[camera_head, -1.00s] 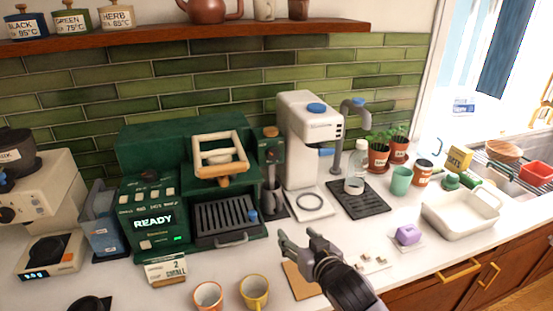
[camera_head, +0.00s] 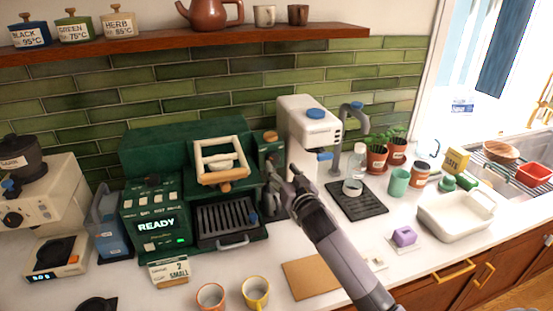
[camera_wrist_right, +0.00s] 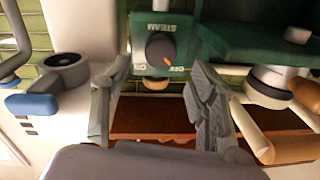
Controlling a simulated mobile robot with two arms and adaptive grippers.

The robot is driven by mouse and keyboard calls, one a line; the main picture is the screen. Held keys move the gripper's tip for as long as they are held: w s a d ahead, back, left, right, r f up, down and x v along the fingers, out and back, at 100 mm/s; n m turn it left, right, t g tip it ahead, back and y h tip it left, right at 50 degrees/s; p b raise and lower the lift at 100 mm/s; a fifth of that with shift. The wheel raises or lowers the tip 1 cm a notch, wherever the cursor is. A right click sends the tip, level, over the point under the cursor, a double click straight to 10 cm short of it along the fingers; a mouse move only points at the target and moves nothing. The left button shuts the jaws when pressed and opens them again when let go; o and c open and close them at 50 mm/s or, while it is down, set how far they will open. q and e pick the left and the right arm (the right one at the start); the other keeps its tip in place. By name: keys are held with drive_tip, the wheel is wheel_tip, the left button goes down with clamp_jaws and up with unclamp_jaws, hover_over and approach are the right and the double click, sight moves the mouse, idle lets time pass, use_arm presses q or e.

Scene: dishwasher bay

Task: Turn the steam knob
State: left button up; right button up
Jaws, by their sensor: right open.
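The steam knob (camera_wrist_right: 160,48) is a round dark knob with an orange mark, on a green panel (camera_wrist_right: 152,22) labelled STEAM, ON and OFF. The mark points toward the OFF side. In the head view the green steam unit (camera_head: 268,152) stands at the right side of the green coffee machine (camera_head: 150,150). My right gripper (camera_head: 281,186) is in front of the unit and slightly below the knob's height in the picture. In the right wrist view the gripper (camera_wrist_right: 155,97) is open, its fingers apart either side of the knob, with nothing between the tips. My left gripper is out of view.
A white machine (camera_head: 308,118) stands close right of the steam unit. Two cups, orange (camera_head: 211,296) and yellow (camera_head: 256,292), stand at the front. A brown board (camera_head: 312,277) lies on the counter.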

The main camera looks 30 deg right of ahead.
sight(274, 160)
drive_tip(key=shift+w+d+p, duration=0.2)
drive_tip(key=shift+w, duration=0.95)
drive_tip(key=shift+w+d+p, duration=0.15)
drive_tip(key=shift+w+p, duration=0.05)
drive_tip(key=shift+w, duration=0.9)
drive_tip(key=shift+c, duration=0.5)
drive_tip(key=c, duration=1.1)
